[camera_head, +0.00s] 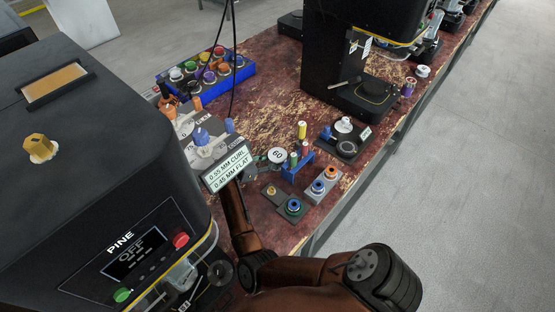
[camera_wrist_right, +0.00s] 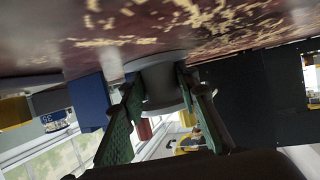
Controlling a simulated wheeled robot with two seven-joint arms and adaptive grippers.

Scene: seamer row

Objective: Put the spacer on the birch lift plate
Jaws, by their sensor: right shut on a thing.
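A round spacer with a white top marked 60 (camera_head: 277,155) is at my right gripper (camera_head: 260,165), beyond the sign of the near machine. In the right wrist view it is a grey cylinder (camera_wrist_right: 160,85) between the green-padded fingers of the right gripper (camera_wrist_right: 158,90), which are shut on it. It is at or very close to the worn red tabletop; I cannot tell whether it touches. No birch name is readable. My left gripper is not in view.
The near machine marked PINE (camera_head: 130,238) fills the left. A blue rack with spools (camera_head: 300,165), grey blocks with coloured rings (camera_head: 324,187) and a black stand (camera_head: 345,142) are close right of the spacer. A blue crate (camera_head: 240,78) is behind. Bare tabletop (camera_head: 278,98) lies between.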

